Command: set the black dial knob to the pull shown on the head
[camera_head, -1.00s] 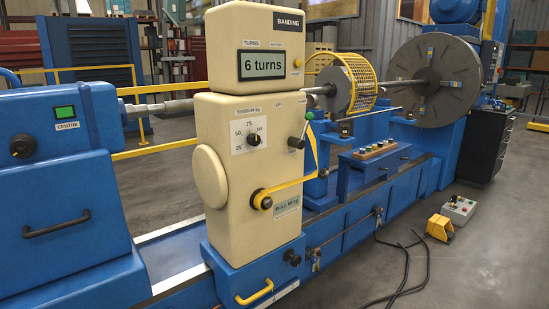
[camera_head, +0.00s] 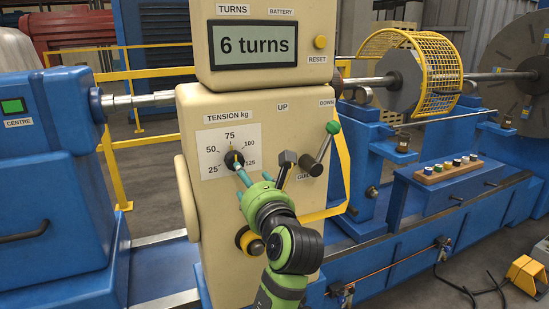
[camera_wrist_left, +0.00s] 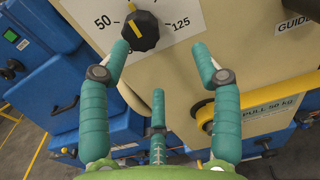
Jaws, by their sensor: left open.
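The black dial knob (camera_head: 234,159) is on the white tension scale of the cream banding head (camera_head: 225,122). It also shows in the left wrist view (camera_wrist_left: 146,33), where its yellow pointer leans toward the stretch between 50 and 75. The pull plate (camera_wrist_left: 266,112) reads "PULL 50 kg" in the left wrist view; my arm hides it in the head view. My left gripper (camera_head: 256,178) has its teal fingers spread and empty, just below the knob. In the left wrist view (camera_wrist_left: 160,62) one fingertip overlaps the knob's lower edge; contact is unclear. My right gripper is not in view.
Right of the knob are a dark lever knob (camera_head: 288,158) and a green-tipped lever (camera_head: 333,128). A yellow-black roller (camera_head: 250,242) sits below. The turns display (camera_head: 254,45) reads "6 turns". A rack of coloured knobs (camera_head: 448,169) stands at the right.

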